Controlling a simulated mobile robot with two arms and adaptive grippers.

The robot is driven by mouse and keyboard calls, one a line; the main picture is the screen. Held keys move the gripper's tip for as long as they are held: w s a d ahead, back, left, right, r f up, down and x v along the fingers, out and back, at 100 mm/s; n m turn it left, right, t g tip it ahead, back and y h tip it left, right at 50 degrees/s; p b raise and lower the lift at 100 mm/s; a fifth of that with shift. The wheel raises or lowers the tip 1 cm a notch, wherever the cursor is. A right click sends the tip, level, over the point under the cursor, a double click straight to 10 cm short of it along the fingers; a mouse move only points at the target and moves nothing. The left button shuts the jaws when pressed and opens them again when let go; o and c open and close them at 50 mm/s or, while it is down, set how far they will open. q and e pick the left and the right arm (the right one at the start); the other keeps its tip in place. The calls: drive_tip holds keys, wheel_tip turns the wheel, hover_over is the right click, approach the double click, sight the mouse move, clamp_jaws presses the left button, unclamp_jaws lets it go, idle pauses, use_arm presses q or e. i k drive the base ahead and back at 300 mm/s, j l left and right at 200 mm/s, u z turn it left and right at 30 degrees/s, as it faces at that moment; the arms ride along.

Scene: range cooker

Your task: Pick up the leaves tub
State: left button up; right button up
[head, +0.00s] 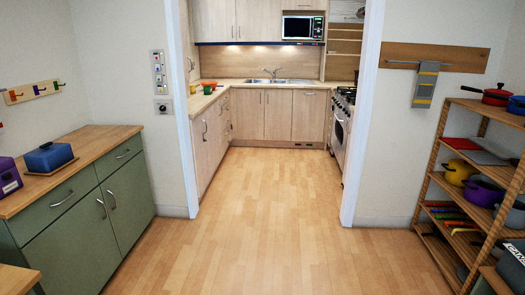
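I cannot tell for certain which thing is the leaves tub; no label is readable as leaves. Small green and orange containers (210,87) stand on the far kitchen counter at the left, too small to make out. Neither of my grippers shows in the head view.
A blue lidded dish (48,157) sits on the green cabinet (85,215). A wooden shelf rack (437,160) with pots stands at the right. The wooden floor (265,215) is clear through the doorway to the sink (265,81). A cooker (340,115) stands right of the passage.

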sight(208, 90)
drive_tip(key=i, duration=5.95)
